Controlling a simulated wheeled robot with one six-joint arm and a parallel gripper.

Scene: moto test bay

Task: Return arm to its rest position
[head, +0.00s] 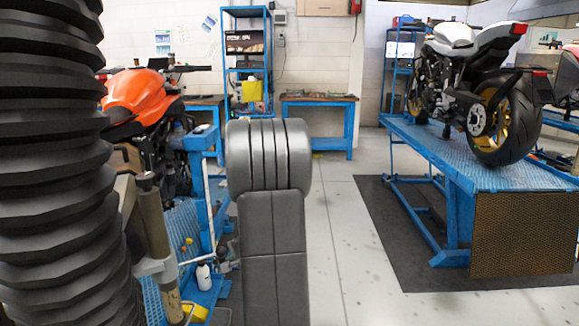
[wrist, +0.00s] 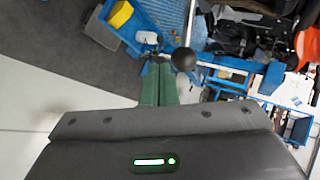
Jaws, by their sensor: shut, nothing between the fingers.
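My gripper (wrist: 158,66) shows in the wrist view as two green fingers beyond the dark wrist housing. The fingers lie together and hold nothing. A black ball knob on a metal rod (wrist: 184,59) appears just right of the fingertips; I cannot tell whether they touch. In the head view a grey jointed link of my arm (head: 270,210) stands upright in the middle. The gripper itself does not show in the head view.
An orange motorcycle (head: 137,92) stands at left by a blue lift. A white-and-black motorcycle (head: 470,80) stands on a blue lift table (head: 440,150) at right. A blue shelf (head: 246,50) and blue bench (head: 318,100) are behind. The floor between (head: 335,220) is clear.

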